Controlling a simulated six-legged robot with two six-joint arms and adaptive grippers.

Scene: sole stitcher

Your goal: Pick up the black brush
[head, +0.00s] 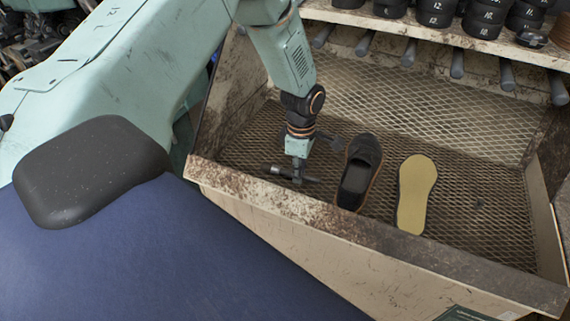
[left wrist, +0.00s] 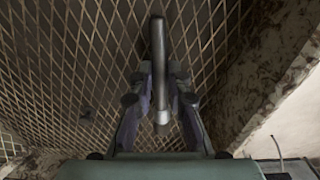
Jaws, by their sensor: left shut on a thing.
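My left gripper (head: 297,175) is low inside the bin, close to its front wall. It is shut on a dark, rod-like thing, which I take to be the black brush (head: 312,179). In the head view the brush lies crosswise under the gripper, sticking out on both sides. In the left wrist view the brush (left wrist: 158,45) runs between the two fingers (left wrist: 160,82), with a pale, rounded near end. Its bristles cannot be made out. My right gripper is not in view.
The bin has a mesh floor (head: 470,185) and a rusty front rim (head: 390,231). A black shoe (head: 361,170) and a yellow sole (head: 415,190) lie right of the gripper. A rack with black numbered rolls (head: 435,13) stands behind. A blue surface (head: 130,260) fills the lower left.

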